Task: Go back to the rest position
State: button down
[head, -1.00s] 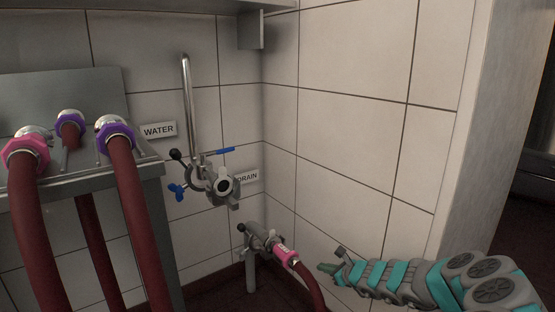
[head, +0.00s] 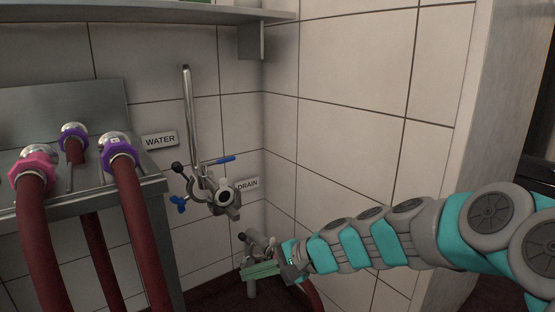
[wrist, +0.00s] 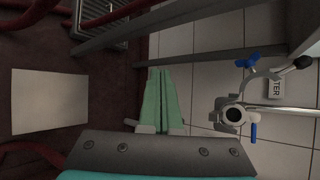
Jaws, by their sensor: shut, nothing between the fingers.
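My gripper (head: 262,270) is at the lower middle of the head view, at the end of my teal and grey arm. Its green fingers are together and empty, and they show in the wrist view (wrist: 160,100) pointing away from the camera. In the head view it is in front of the drain fitting and hides most of it and the pink-collared hose end there. I cannot tell whether it touches them.
The water valve (head: 216,195) with blue handles is on the tiled wall above my gripper; it also shows in the wrist view (wrist: 234,114). Dark red hoses (head: 135,220) hang from a steel bench (head: 160,186) at left. A shelf (head: 150,12) runs above. A pale square (wrist: 48,101) lies on the floor.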

jog(key=s+d+f+n+g+h+p, duration=0.1)
jog(key=s+d+n+g+h, duration=0.15)
jog(key=s, duration=0.55)
jog(key=s+d+f+n+g+h+p, duration=0.1)
jog(key=s+d+n+h, duration=0.25)
jog(key=s, duration=0.55)
jog(key=s+d+n+g+h+p, duration=0.1)
jog(key=s+d+h, duration=0.4)
jog(key=s+d, duration=0.8)
jog(key=shift+d+f+n, duration=0.25)
jog(key=shift+d+n, duration=0.35)
jog(key=shift+d, duration=0.15)
